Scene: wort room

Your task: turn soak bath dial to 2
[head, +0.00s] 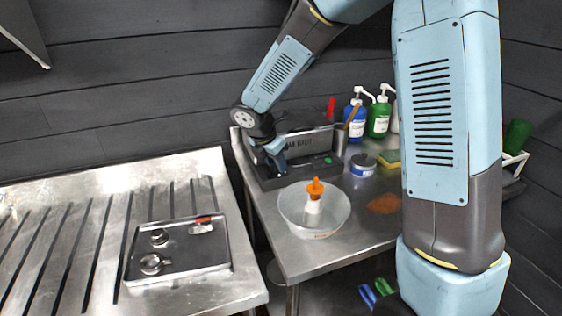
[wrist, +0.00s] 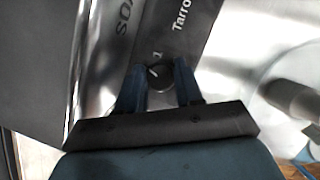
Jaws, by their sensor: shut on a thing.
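The soak bath (head: 315,141) is a grey metal box with a dark front, at the back left of the right-hand steel table in the head view. My gripper (head: 275,160) reaches down to the left part of its front. In the wrist view the dark round dial (wrist: 158,75) sits between the two blue fingers of my gripper (wrist: 158,82), which is shut on it. A white pointer line shows on the dial, slanting to the upper left. A "1" is printed just above it. The other numbers are hidden or cannot be read.
A clear bowl (head: 290,219) with an orange-topped white bottle (head: 314,200) stands in front of the bath. A blue tub (head: 362,166), a blue pump bottle (head: 355,127) and a green one (head: 378,118) stand to the right. A metal tray (head: 180,265) lies on the left drainboard.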

